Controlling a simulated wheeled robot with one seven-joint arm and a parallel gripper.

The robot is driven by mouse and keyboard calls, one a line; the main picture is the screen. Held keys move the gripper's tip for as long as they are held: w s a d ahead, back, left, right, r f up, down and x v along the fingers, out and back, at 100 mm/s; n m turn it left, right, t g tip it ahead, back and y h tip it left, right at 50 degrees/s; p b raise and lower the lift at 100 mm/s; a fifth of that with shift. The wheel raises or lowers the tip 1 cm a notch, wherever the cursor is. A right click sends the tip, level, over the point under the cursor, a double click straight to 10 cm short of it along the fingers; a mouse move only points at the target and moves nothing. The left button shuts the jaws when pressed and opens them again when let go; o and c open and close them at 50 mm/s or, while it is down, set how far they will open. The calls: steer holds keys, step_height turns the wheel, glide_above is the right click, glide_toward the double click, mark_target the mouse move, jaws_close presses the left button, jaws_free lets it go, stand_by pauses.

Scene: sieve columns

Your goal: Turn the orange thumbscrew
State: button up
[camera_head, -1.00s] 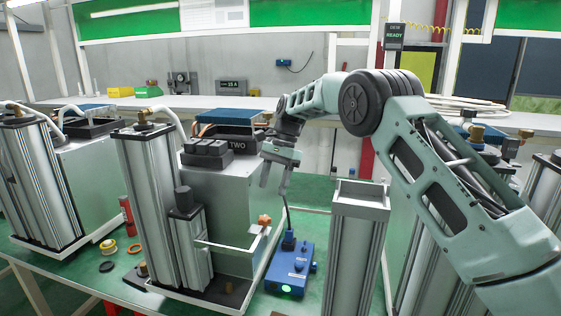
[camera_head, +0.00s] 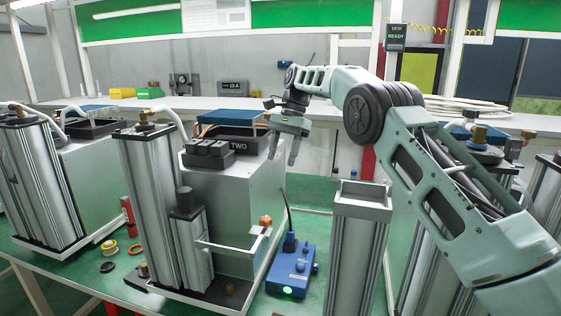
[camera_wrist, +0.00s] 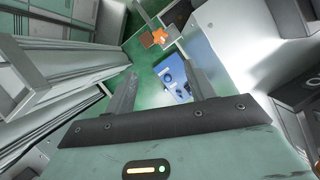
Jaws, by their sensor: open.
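The orange thumbscrew (camera_head: 265,221) sits on a pale bracket at the lower right of the unit marked TWO (camera_head: 235,185). In the wrist view the orange thumbscrew (camera_wrist: 159,33) shows at the top, beyond the fingertips, with an orange-brown piece beside it. My gripper (camera_head: 282,154) is open and empty, fingers down, above and slightly right of the thumbscrew and beside the unit's upper right side. In the wrist view my gripper (camera_wrist: 158,75) has its two fingers spread apart, with nothing between them but the green table and part of a blue box.
A blue box (camera_head: 290,268) with a green light and an upright cable stands right of the bracket. A silver column (camera_head: 359,240) stands further right. Another column unit (camera_head: 50,190) is at the left. Several small rings lie on the green table (camera_head: 75,268).

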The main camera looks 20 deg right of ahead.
mark_target(266, 218)
steer(key=s+a+n+t+h+b, duration=0.1)
steer(key=s+a+n+t+h, duration=0.1)
steer(key=s+a+n+h, duration=0.35)
steer(key=shift+n+y, duration=0.85)
steer(key=f+p, duration=0.1)
steer(key=f, duration=0.4)
steer(key=w+f+p, duration=0.1)
steer(key=f, duration=0.5)
steer(key=w+a+f+p, duration=0.1)
steer(key=f+p, duration=0.1)
steer(key=f, duration=0.3)
steer(key=shift+f, duration=0.15)
steer(key=c, duration=1)
